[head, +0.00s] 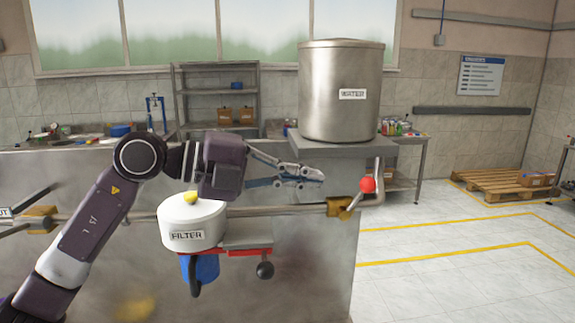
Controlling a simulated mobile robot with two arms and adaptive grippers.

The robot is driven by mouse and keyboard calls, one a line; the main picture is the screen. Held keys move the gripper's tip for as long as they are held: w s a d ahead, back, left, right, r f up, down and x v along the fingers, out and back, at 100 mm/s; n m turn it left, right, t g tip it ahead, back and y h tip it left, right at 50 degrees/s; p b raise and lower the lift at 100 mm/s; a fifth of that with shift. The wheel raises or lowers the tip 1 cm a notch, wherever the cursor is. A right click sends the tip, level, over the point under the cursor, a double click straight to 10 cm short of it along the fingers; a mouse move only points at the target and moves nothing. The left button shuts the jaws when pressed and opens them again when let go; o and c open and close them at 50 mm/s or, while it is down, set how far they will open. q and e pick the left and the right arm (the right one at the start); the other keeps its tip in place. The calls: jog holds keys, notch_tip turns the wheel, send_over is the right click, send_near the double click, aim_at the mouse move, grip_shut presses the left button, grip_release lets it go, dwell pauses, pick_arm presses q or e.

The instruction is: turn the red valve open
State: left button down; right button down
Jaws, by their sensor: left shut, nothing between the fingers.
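The red valve shows as a round red knob (367,184) on a short lever. The lever runs up and right from a brass valve body (340,207) on the horizontal pipe, below the right part of the tank shelf. My left gripper (317,177) is shut and empty, pointing right. In the picture its tips are left of the red knob and above the brass body, with a visible gap to the knob. How far apart they are in depth is hard to tell. My right gripper is not in view.
A steel water tank (341,110) stands on a grey shelf (342,148) above the valve. A white filter housing (192,222) hangs left of it, with a red bar (235,253) and black knob (265,270) below. Open floor (450,280) lies to the right.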

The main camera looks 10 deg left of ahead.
aim_at(363, 184)
pick_arm(q)
jog(key=p+x, duration=0.2)
jog(key=x, duration=0.4)
jog(key=shift+d+r+p, duration=0.1)
jog(key=shift+d+p, duration=0.15)
jog(key=shift+p, duration=0.1)
jog(key=shift+w+d+f, duration=0.3)
jog(key=shift+w+d, duration=0.05)
jog(key=shift+d, duration=0.2)
jog(key=shift+w+d, duration=0.15)
jog(key=shift+d, duration=0.3)
jog(key=shift+w+d, duration=0.15)
jog(key=shift+d, duration=0.2)
jog(key=shift+w+d+f, duration=0.15)
jog(key=shift+d+f, duration=0.1)
jog(key=shift+d, duration=0.35)
jog(key=shift+w+d+f+b, duration=0.15)
jog(key=shift+d+f+b, duration=0.1)
jog(key=shift+d, duration=0.25)
jog(key=shift+w+d+f+b, duration=0.15)
jog(key=shift+d+f+b, duration=0.15)
jog(key=shift+d, duration=0.15)
jog(key=shift+w+d+f+b, duration=0.2)
jog(key=shift+d+f+b, duration=0.3)
jog(key=shift+f, duration=0.25)
